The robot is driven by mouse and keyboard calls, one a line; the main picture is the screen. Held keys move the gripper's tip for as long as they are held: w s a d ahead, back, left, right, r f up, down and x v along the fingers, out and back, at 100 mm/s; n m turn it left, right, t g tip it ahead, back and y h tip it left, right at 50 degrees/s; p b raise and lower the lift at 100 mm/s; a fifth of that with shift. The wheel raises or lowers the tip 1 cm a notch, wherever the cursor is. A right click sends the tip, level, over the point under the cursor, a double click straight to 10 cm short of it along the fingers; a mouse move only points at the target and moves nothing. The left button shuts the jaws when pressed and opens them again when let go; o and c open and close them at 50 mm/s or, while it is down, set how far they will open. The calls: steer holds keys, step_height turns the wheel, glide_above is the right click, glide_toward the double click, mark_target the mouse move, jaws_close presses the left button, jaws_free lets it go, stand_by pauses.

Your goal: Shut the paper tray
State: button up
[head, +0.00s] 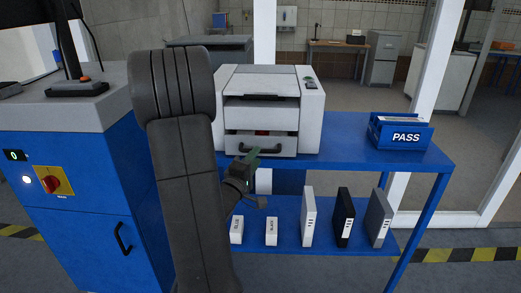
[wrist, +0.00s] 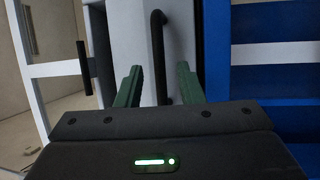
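A white printer (head: 267,92) stands on the blue table. Its paper tray (head: 284,147) is at the bottom front, with a dark curved handle (head: 270,150). The tray front appears to stand out from the body, with a gap above it where something reddish shows. My gripper (head: 253,155) is in front of the tray, at its lower left part. In the wrist view, the green fingers of my gripper (wrist: 159,78) are apart, with the handle (wrist: 159,48) showing between and beyond them. Whether they touch it cannot be told.
A blue bin marked PASS (head: 400,132) stands on the table (head: 350,152) to the right. Boxes and binders (head: 309,216) stand on the lower shelf. A blue cabinet (head: 80,190) is at left. Table room beside the printer is clear.

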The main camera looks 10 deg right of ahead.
steer(key=shift+x, duration=2.2)
steer(key=shift+c, duration=0.4)
jaws_close()
